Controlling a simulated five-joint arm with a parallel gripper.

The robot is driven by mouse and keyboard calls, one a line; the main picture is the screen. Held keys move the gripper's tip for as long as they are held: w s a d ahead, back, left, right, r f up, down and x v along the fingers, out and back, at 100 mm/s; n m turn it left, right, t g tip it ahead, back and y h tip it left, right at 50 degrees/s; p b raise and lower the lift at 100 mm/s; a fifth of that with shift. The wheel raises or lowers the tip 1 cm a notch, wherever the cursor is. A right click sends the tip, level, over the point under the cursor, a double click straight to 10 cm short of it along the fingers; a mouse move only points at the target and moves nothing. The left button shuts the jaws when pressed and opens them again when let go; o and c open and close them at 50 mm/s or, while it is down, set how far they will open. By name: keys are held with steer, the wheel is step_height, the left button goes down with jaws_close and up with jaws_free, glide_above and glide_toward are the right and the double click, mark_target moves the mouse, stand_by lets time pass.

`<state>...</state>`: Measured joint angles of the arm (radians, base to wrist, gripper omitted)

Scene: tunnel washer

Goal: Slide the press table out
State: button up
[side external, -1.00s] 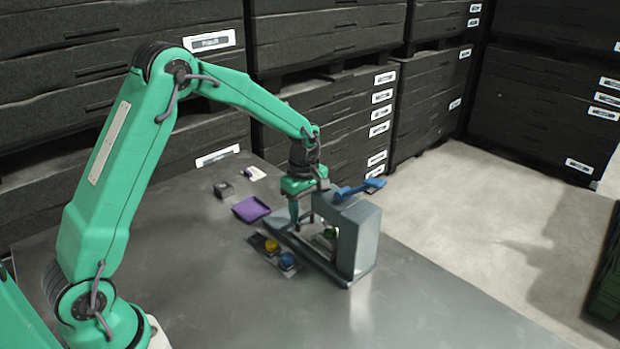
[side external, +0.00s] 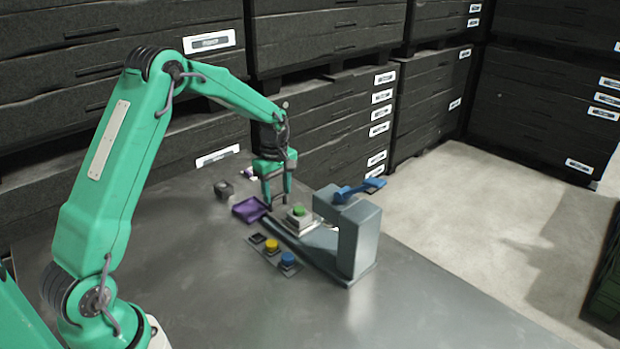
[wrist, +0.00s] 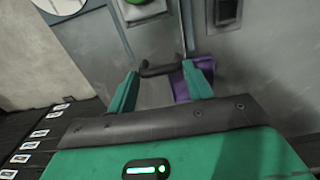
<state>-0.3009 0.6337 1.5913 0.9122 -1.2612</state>
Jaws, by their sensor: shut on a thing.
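The grey press (side external: 366,238) stands on the bench with a blue lever (side external: 358,188) on top. Its pale press table (side external: 303,226) sits out from under the press head, on the base's left end, bearing a green-topped piece (side external: 298,210). The green piece is cut by the top edge in the wrist view (wrist: 147,10). My gripper (side external: 277,199) is at the outer end of the press table. In the wrist view its fingers (wrist: 160,72) close across a dark handle bar (wrist: 161,69). The handle is mostly hidden by the fingers in the side view.
A purple tray (side external: 249,210) lies just left of my gripper. Black (side external: 257,239), yellow (side external: 271,246) and blue (side external: 287,260) pieces stand in front of the press base. A small dark object (side external: 223,189) is farther back. The bench's front is clear.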

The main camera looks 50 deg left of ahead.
steer(key=shift+s+a+f, duration=0.15)
steer(key=shift+s+a, duration=0.1)
steer(key=shift+s, duration=0.05)
steer(key=shift+c, duration=0.2)
steer(key=o, duration=1.3)
steer(key=shift+c, duration=0.2)
steer(key=shift+w, duration=0.1)
steer(key=shift+r, duration=0.2)
steer(key=shift+w+r, duration=0.1)
steer(key=shift+r, duration=3.6)
